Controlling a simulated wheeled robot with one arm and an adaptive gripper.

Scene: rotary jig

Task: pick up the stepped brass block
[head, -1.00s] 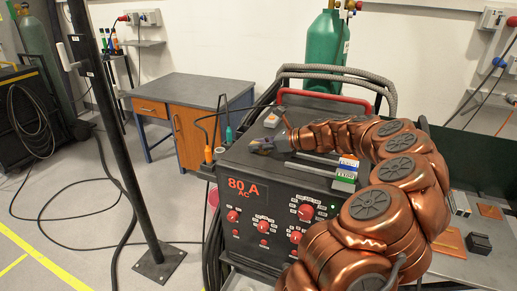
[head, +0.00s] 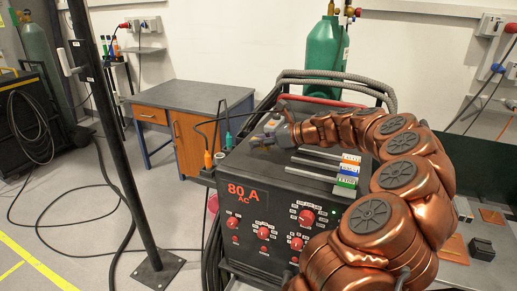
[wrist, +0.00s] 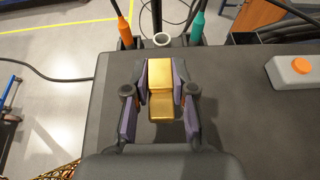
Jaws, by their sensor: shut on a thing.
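The stepped brass block (wrist: 160,105) shows in the wrist view, gold-coloured, with a higher part toward the far side and a lower step toward me. My gripper (wrist: 160,80) is shut on it, with one dark finger against each side. A dark shadow lies on the machine's top below the block; I cannot tell how far the block is above the surface. In the head view my gripper (head: 262,143) is over the left part of the welding machine's top, and the block is too small there to make out.
The black welding machine (head: 250,215) has several rods with coloured tags on top. An orange-button box (wrist: 293,71) sits to the right in the wrist view. Orange (wrist: 123,26) and teal (wrist: 197,27) handled tools stand at the machine's edge. A black post (head: 115,140) stands left.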

